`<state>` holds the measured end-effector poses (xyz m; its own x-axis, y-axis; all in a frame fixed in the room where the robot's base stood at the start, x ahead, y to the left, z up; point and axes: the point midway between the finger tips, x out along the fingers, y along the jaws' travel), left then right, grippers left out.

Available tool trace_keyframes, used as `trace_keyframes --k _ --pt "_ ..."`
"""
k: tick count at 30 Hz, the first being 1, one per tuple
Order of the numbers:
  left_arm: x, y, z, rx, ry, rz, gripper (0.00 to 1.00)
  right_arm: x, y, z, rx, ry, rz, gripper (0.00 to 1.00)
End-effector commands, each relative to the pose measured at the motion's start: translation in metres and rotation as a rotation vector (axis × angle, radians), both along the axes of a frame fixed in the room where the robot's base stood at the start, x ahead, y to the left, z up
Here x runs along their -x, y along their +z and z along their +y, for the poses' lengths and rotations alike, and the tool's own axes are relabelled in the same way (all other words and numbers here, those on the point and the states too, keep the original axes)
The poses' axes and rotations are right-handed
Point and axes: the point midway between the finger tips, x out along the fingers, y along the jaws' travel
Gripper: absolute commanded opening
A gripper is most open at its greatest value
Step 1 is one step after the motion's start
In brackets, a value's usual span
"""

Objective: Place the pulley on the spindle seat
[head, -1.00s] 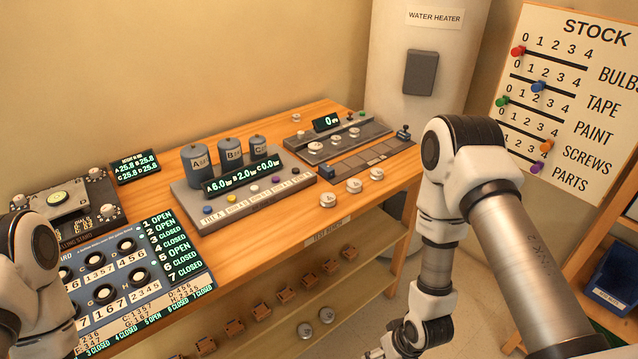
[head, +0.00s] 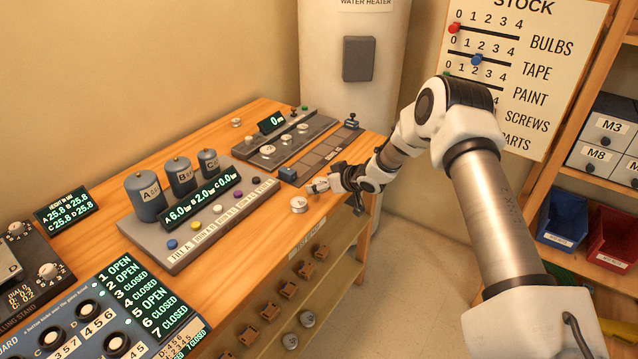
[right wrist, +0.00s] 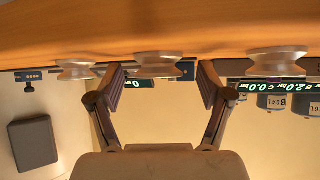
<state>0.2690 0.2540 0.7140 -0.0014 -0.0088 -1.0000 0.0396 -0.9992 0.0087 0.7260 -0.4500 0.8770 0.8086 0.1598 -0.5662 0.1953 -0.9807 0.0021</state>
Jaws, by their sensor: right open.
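Silver pulleys stand on the front edge of the wooden bench. The left one (head: 299,204) is clear in the head view. A second pulley (head: 319,186) is at my right gripper (head: 330,183), which hides part of it and the spot beyond. The right wrist view, upside down, shows three pulleys. The middle one (right wrist: 158,66) lies between the spread fingertips of my right gripper (right wrist: 156,78), which is open. A grey machine (head: 290,140) with a "0" readout carries several round silver pieces; I cannot tell which is the spindle seat. My left gripper is out of view.
A grey panel of square plates (head: 322,152) lies beside the machine. A blue canister rig (head: 195,215) stands to the left. A small silver disc (head: 236,122) sits at the bench's back. The lower shelf (head: 270,320) holds several brown blocks. A water heater (head: 352,100) stands behind.

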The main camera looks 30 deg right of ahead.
Motion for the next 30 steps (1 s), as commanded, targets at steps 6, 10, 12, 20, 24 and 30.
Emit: trace_keyframes --k 6,10,12,20,24,30 --pt "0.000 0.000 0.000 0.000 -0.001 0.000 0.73 -0.002 -0.001 0.000 0.000 0.000 -0.001 0.75" --pt "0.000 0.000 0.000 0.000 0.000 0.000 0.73 -0.001 -0.001 0.000 -0.001 -0.001 -0.001 0.29" --pt "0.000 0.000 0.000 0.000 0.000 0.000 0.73 -0.001 -0.001 0.000 -0.001 -0.001 0.000 0.13" --pt "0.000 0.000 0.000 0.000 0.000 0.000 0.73 -0.001 -0.001 0.000 -0.001 -0.001 0.000 0.13" --pt "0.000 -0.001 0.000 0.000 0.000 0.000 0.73 -0.001 0.002 0.000 -0.001 -0.001 0.001 0.13" --pt "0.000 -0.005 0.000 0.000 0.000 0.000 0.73 -0.002 0.021 0.000 -0.002 -0.002 -0.003 0.13"
